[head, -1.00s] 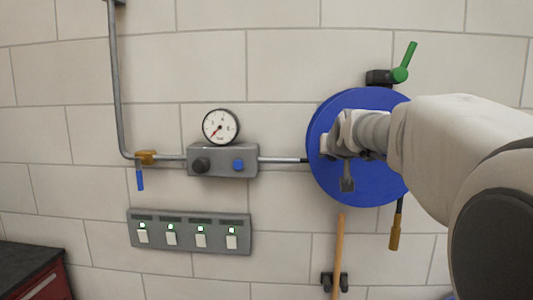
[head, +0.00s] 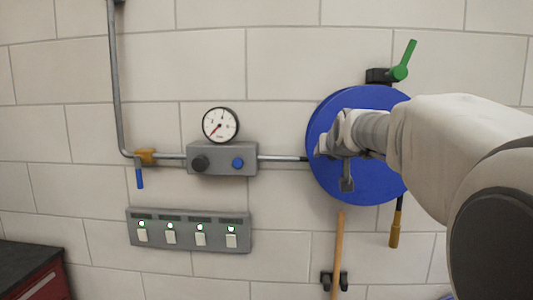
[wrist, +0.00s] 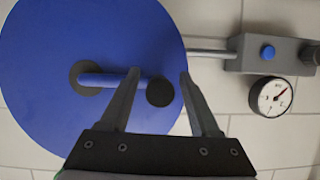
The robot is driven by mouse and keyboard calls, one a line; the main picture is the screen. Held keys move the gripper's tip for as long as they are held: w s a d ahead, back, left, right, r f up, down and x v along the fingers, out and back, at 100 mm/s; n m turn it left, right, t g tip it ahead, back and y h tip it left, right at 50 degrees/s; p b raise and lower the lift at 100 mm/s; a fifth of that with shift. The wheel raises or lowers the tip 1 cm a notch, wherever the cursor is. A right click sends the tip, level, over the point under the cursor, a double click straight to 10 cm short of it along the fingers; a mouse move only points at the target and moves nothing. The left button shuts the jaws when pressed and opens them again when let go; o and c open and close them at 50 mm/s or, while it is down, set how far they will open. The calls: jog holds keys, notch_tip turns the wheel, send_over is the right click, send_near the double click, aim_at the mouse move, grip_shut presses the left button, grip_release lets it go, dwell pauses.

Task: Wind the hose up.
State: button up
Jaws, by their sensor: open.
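A blue hose reel (head: 388,185) is mounted on the wall at the right in the head view, and its round face fills the left of the wrist view (wrist: 50,130). A blue crank arm (wrist: 105,80) runs from the dark hub to a round black knob (wrist: 160,92). My gripper (wrist: 159,74) is open in front of the reel, with the knob showing between its two fingers. I cannot tell whether either finger touches it. A hose end with a brass nozzle (head: 394,232) hangs below the reel. My arm hides part of the reel in the head view.
A green lever (head: 405,62) sits above the reel. To the left are a grey regulator box (head: 222,160), a gauge (head: 220,125), a pipe valve with a blue handle (head: 140,178) and a switch panel (head: 188,232). A wooden handle (head: 338,250) stands below the reel.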

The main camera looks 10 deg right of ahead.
jog(key=shift+s+r, duration=0.1)
jog(key=b+v, duration=0.2)
jog(key=v, duration=1.5)
jog(key=shift+s+a, duration=0.1)
jog(key=s+a+f+n+g+y, duration=0.1)
jog(key=s+a+f+g, duration=0.1)
jog(key=s+f, duration=0.4)
jog(key=s+a+f+n+g+y, duration=0.1)
jog(key=s+a+f+g, duration=0.2)
jog(key=f, duration=1.1)
jog(key=s+a+f+n+g+y, duration=0.1)
jog(key=s+a+f+g, duration=0.1)
jog(key=s+a+f, duration=0.4)
notch_tip(320, 180, down, 4)
jog(key=s, duration=0.2)
jog(key=shift+s+n, duration=0.3)
jog(key=shift+a+f, duration=0.1)
